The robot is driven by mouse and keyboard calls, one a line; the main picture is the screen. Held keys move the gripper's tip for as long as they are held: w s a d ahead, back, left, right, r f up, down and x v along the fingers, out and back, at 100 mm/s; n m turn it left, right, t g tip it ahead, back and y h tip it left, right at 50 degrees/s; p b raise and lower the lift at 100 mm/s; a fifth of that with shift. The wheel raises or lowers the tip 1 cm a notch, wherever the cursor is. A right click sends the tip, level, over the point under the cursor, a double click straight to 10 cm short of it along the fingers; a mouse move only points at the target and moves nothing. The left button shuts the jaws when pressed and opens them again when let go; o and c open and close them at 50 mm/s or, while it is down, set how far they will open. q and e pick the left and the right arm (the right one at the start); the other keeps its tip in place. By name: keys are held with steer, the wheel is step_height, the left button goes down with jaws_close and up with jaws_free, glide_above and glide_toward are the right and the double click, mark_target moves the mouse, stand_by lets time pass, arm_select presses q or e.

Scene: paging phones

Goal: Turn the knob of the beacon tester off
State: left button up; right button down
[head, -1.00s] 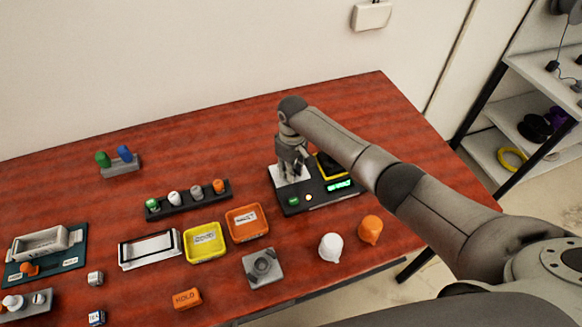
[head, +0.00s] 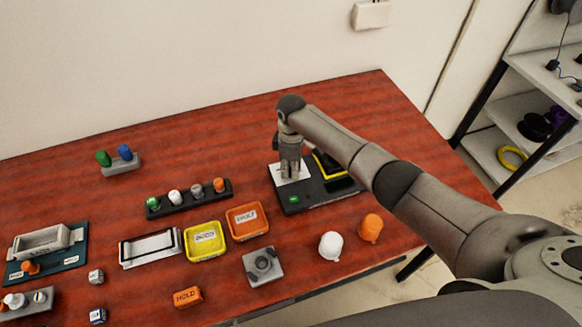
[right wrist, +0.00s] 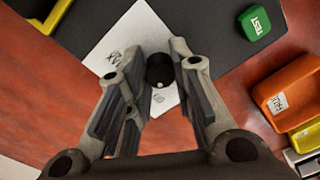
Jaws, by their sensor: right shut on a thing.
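The beacon tester (head: 312,200) is a dark panel at the right of the table, with a white plate, a green TEST button (head: 294,199) and a yellow-edged bay. Its display and small light are dark. My right gripper (head: 290,172) points down at the white plate and hides the knob in the head view. In the right wrist view the black round knob (right wrist: 160,69), with a pale dot, sits between the fingertips (right wrist: 162,68), and the gripper is shut on it. The white plate (right wrist: 118,40) carries the word MAX. My left gripper is not in view.
Orange (head: 247,221) and yellow (head: 205,241) trays lie left of the tester. A white beacon cap (head: 331,245) and an orange one (head: 370,228) stand in front. A rack (head: 189,199) of coloured caps is at the left.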

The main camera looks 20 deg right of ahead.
stand_by(0.3)
steer(key=c, duration=1.2)
jaws_free()
steer(key=shift+d, duration=0.1)
steer(key=shift+c, duration=0.2)
steer(key=shift+r, duration=0.2)
step_height(320, 180, up, 12)
steer(key=shift+f, duration=0.2)
